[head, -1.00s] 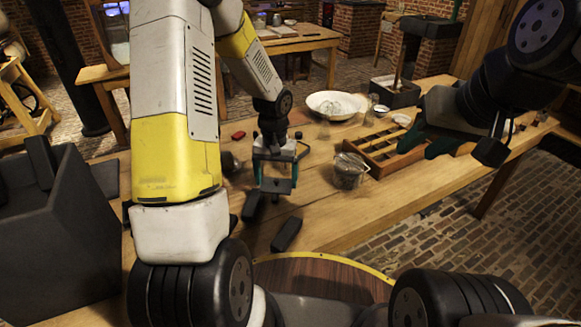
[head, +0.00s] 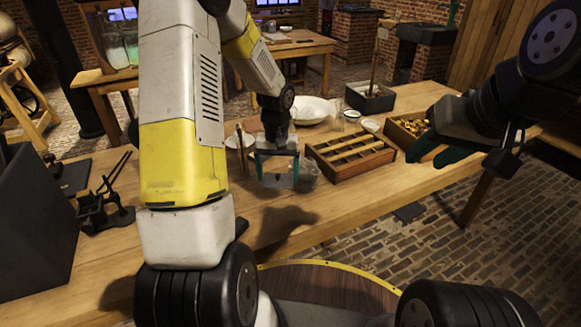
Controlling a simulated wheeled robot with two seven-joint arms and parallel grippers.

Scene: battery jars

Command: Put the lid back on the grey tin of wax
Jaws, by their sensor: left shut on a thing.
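My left gripper (head: 278,180) points down over the table, left of centre, its teal fingers shut on a thin greyish thing that looks like the lid (head: 277,181); it is small and partly hidden by the fingers. The grey tin (head: 307,178) stands just to the right of the fingers, partly behind them; its top is hard to make out. I cannot tell whether the lid touches the tin. My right gripper (head: 436,152) is at the right, over the table's right part, its teal fingers apart with nothing seen between them.
A wooden compartment tray (head: 350,172) stands right of the tin. Behind are a white bowl (head: 309,110), a glass (head: 352,116) and a dark box (head: 370,98). A small black device (head: 104,207) is at left. The table's front middle is clear.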

